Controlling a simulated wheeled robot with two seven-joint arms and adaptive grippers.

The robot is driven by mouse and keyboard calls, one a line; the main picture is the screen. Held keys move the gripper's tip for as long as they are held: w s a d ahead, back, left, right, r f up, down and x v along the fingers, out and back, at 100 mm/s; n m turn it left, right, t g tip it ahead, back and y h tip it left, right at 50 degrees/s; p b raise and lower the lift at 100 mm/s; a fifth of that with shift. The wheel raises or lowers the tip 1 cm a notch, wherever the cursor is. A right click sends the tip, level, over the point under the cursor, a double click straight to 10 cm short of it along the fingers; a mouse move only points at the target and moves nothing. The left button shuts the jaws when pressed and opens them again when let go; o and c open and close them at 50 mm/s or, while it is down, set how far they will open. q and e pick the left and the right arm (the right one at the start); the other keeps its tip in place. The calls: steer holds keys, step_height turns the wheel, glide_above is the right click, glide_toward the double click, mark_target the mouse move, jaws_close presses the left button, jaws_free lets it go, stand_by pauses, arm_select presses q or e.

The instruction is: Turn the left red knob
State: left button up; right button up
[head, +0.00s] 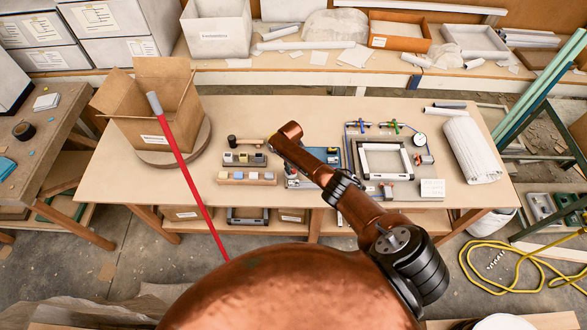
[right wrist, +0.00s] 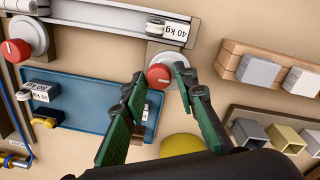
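Two red knobs show in the right wrist view. One red knob (right wrist: 158,76), on a grey round base, is the one nearer the wooden racks; the other red knob (right wrist: 16,52) is at the upper left. My right gripper (right wrist: 159,73) is open, its green-padded fingers apart on either side of the knob nearer the racks. Whether they touch it, I cannot tell. My left gripper is not in view.
Racks (head: 246,178) of small blocks stand left of the arm in the head view. An open cardboard box (head: 160,130) is farther left; a framed fixture (head: 384,160) is right.

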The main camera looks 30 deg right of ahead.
mark_target(293, 170)
steer(key=shift+o, duration=1.4)
step_height(293, 170, up, 12)
steer(key=shift+a, duration=0.2)
